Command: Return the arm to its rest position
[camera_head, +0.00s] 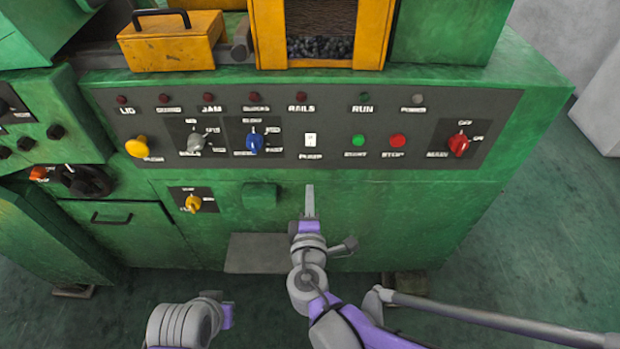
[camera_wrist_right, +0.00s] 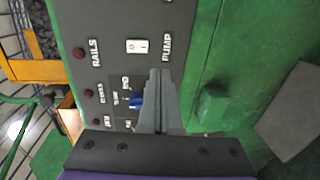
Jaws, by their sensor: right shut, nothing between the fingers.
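My right gripper (camera_head: 309,200) is shut and empty in the head view. It points up the picture at the green machine front, just below the grey control panel (camera_head: 330,172). The white pump switch (camera_head: 310,140) is above its tips in the head view. In the right wrist view the shut fingers (camera_wrist_right: 160,85) reach toward the pump switch (camera_wrist_right: 138,46) and partly cover the blue knob (camera_wrist_right: 137,103). I see no contact with the panel. A purple and grey part of my left arm (camera_head: 185,322) shows at the bottom; its gripper fingers cannot be made out.
The panel carries a yellow button (camera_head: 138,147), a blue knob (camera_head: 255,142), a green button (camera_head: 358,142), a red stop button (camera_head: 397,142) and a red main knob (camera_head: 459,144). A yellow knob (camera_head: 193,203) sits lower left. Open floor (camera_head: 540,240) lies to the right.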

